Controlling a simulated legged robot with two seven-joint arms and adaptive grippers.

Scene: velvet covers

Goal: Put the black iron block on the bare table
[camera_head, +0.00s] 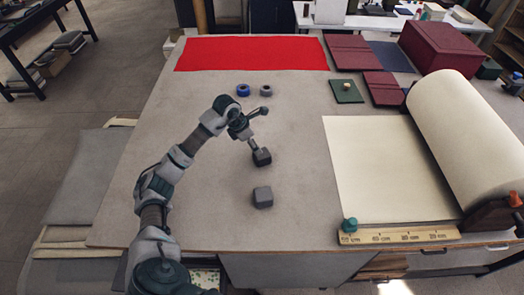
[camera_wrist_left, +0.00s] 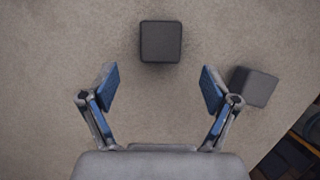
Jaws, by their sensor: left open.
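A black block (camera_head: 262,157), the darker of two similar blocks, rests on the grey table top (camera_head: 200,215) near the middle. In the left wrist view the black block (camera_wrist_left: 160,41) lies ahead of the fingertips, centred between them. A second, greyer block (camera_head: 263,197) sits nearer the front edge; it also shows in the left wrist view (camera_wrist_left: 253,87), just outside the right finger. My left gripper (camera_head: 259,129) is open and empty above the table, beside the black block. My right gripper is not in view.
A red cloth (camera_head: 250,53) covers the table's back. Blue and grey rings (camera_head: 243,90) lie behind the gripper. A cream roll (camera_head: 470,130) and its sheet (camera_head: 385,170) fill the right side, with a ruler (camera_head: 400,236) in front. The grey top left of the blocks is clear.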

